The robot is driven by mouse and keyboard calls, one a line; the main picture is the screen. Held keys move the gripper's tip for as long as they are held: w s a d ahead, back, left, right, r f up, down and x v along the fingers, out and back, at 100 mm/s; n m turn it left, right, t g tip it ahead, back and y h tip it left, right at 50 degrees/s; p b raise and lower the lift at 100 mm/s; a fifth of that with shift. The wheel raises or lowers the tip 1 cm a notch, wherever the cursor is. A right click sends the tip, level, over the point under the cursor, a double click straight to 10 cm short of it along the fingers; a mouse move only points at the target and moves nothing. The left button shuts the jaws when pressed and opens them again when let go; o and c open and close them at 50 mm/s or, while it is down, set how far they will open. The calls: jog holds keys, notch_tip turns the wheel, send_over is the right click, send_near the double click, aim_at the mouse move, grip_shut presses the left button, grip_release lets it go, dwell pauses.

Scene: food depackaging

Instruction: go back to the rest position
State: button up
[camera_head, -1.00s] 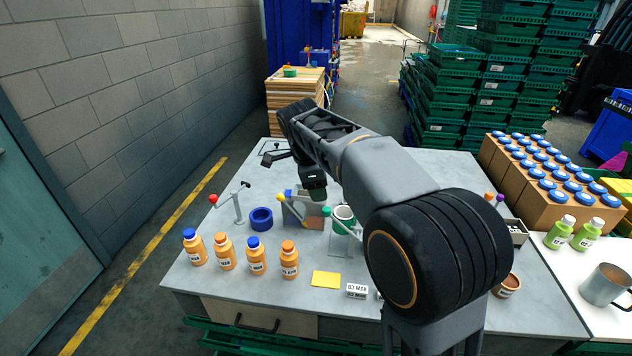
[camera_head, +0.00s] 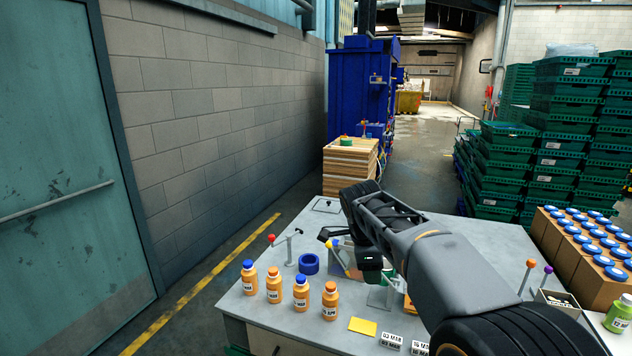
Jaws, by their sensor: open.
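My arm reaches in from the lower right of the head view, over the grey worktable (camera_head: 240,305). My gripper (camera_head: 349,250) is at its far end, over the back middle of the table. Its dark jaws are apart and I see nothing held between them.
Several orange bottles (camera_head: 274,290) stand along the front left edge, near a yellow card (camera_head: 362,326) and date blocks (camera_head: 391,340). A red-knobbed lever stand (camera_head: 289,247) is behind. Blue-capped bottles in cartons (camera_head: 570,245) and green crates (camera_head: 497,165) are at right.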

jog(key=s+d+f+n+t+y, duration=0.1)
jog(key=s+d+f+n, duration=0.1)
jog(key=s+n, duration=0.8)
jog(key=s+d+f+n+t+y, duration=0.1)
jog(key=s+f+n, duration=0.3)
jog(key=s+n, duration=0.6)
jog(key=shift+s+d+f+t+y, duration=0.35)
jog(key=shift+s+d+t, duration=0.1)
jog(key=shift+s+t, duration=0.1)
